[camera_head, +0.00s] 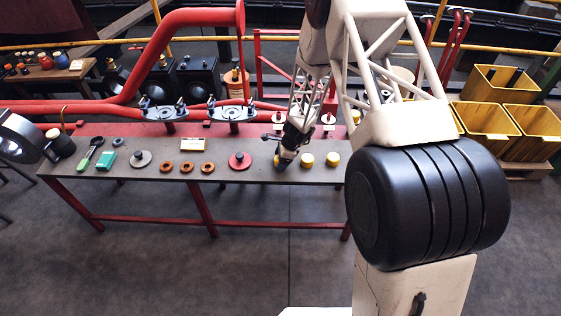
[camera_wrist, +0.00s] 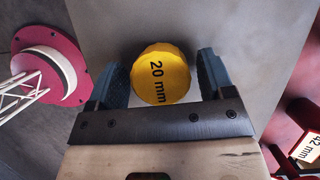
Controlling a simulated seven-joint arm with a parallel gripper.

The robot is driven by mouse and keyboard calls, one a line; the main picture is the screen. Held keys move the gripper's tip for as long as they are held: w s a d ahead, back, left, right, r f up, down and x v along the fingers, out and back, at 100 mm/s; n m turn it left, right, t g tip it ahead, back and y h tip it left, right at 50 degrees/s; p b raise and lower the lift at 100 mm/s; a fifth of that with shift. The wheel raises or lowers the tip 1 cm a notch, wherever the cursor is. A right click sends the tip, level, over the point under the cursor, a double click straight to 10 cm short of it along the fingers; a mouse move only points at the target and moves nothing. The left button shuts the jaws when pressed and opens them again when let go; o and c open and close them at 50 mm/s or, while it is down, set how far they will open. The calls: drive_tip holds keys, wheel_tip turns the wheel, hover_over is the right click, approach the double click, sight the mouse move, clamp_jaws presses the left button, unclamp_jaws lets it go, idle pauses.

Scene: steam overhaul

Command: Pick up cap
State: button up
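A round yellow cap marked "20 mm" (camera_wrist: 160,75) stands on the grey bench top. In the wrist view my gripper (camera_wrist: 162,72) is open, with one dark finger on each side of the cap and a gap showing on both sides. In the head view my gripper (camera_head: 283,158) is low over the bench, and this cap is mostly hidden by it. Two more yellow caps (camera_head: 307,160) (camera_head: 333,159) stand in a row just to its right.
Red pipes (camera_head: 190,105) run behind the bench.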

drive_tip(key=c, duration=0.7)
drive_tip(key=shift+c, duration=0.2)
drive_tip(key=shift+r, duration=0.15)
drive_tip(key=shift+r, duration=0.5)
drive_tip(key=shift+s+d+r, duration=0.1)
drive_tip(key=shift+s+r, duration=0.1)
drive_tip(key=shift+r, duration=0.4)
drive_tip(key=shift+s+r, duration=0.2)
drive_tip(key=shift+r, duration=0.35)
drive_tip(key=s+d+r, duration=0.1)
drive_tip(key=s+d, duration=0.3)
drive_tip(key=s, duration=1)
drive_tip(key=shift+s+r, duration=0.2)
drive_tip(key=shift+s, duration=0.15)
